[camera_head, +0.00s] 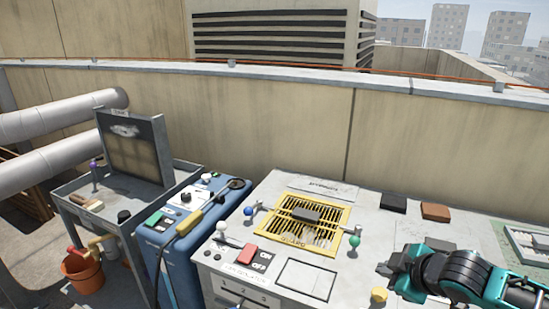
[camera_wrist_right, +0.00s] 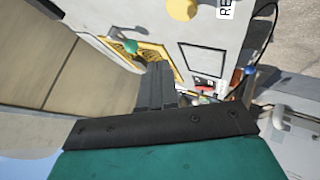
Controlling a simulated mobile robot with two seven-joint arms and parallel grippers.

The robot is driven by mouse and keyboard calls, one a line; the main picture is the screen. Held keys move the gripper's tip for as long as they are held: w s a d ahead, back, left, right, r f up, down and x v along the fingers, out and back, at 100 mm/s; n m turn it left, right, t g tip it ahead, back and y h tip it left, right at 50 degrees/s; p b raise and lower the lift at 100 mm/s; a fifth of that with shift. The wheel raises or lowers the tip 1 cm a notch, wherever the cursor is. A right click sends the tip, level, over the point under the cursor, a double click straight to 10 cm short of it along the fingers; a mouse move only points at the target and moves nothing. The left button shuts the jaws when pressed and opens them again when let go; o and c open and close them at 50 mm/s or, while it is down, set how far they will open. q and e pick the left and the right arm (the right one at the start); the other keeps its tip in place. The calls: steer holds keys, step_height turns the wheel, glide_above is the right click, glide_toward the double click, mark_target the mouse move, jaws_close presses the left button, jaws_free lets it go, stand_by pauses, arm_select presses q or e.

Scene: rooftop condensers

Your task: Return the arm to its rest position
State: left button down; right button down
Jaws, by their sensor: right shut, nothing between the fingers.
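My right gripper (camera_head: 385,269) is above the right part of the grey cabinet top (camera_head: 365,215), teal and black, with its fingers pointing left. Its fingers are shut with nothing between them; they also show in the right wrist view (camera_wrist_right: 161,82). It is right of the green knob (camera_head: 354,241) and near the yellow knob (camera_head: 379,295), apart from the yellow grille as far as I can tell. My left gripper is not in view.
A yellow grille (camera_head: 334,213) with a dark block on it sits mid-cabinet. A red switch (camera_head: 247,254) is in front. Black (camera_head: 393,202) and brown (camera_head: 436,212) blocks lie behind my arm. A blue unit (camera_head: 178,252) and grey cart (camera_head: 68,191) stand left. A wall runs behind.

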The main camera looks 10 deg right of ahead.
steer(key=s+a+f+m+t+y+p, duration=0.1)
steer(key=s+a+f+m, duration=0.15)
steer(key=a, duration=0.25)
steer(key=s+a+f+m+y, duration=0.1)
steer(key=s+a+f, duration=0.3)
steer(key=a, duration=0.1)
steer(key=s+a+f+m+h+p, duration=0.1)
steer(key=s+f+m, duration=0.4)
steer(key=s, duration=0.5)
steer(key=shift+a+f+t+h, duration=0.25)
steer(key=shift+f+t+h, duration=0.15)
steer(key=shift+f, duration=0.1)
